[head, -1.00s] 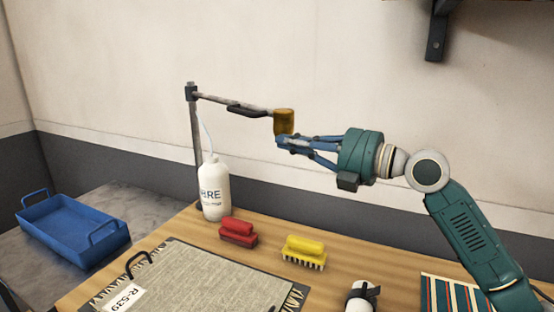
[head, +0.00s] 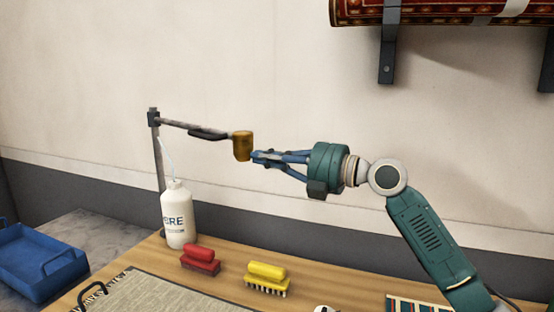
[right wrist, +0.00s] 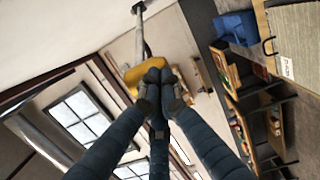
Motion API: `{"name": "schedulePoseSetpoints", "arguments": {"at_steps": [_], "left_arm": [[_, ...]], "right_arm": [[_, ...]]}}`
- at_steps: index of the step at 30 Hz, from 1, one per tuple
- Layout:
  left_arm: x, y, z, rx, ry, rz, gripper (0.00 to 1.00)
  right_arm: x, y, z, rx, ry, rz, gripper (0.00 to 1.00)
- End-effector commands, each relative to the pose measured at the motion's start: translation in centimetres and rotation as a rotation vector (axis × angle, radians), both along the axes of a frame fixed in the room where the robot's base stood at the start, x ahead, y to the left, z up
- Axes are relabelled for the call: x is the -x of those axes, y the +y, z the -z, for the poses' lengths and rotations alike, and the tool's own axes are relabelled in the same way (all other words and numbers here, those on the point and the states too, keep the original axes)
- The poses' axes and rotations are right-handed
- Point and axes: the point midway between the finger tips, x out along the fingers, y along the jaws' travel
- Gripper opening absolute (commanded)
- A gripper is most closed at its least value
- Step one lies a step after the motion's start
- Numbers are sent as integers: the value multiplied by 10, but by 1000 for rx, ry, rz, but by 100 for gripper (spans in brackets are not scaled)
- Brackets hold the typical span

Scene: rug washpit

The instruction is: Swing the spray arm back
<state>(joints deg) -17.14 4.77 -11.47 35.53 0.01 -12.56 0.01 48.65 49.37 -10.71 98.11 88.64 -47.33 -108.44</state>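The spray arm (head: 195,128) is a thin grey bar reaching right from the top of an upright post (head: 158,150). It has a black handle (head: 208,134) underneath and a brass-yellow cylindrical head (head: 242,146) at its free end. My right gripper (head: 256,156) has its blue fingers drawn together just right of the yellow head. In the right wrist view the closed fingertips (right wrist: 158,82) overlap the yellow head (right wrist: 136,74), with nothing seen between them. I cannot tell whether they touch it. My left gripper is out of view.
A white bottle (head: 178,214) stands by the post. A red brush (head: 200,259) and a yellow brush (head: 267,277) lie on the wooden table (head: 222,283). A blue tray (head: 38,262) is at left. A rolled rug (head: 440,12) rests on a wall bracket (head: 388,50) above.

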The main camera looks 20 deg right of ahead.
Motion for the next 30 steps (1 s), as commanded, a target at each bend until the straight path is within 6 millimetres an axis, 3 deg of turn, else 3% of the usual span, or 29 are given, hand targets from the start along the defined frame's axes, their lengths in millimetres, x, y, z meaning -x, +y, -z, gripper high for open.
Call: {"name": "schedulePoseSetpoints", "arguments": {"at_steps": [16,22,30], "left_arm": [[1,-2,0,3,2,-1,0],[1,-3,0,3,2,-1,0],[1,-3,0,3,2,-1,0]], "right_arm": [[78,-62,2,4,3,5,0],[92,-72,1,2,1,4,0],[95,-75,0,3,0,4,0]]}}
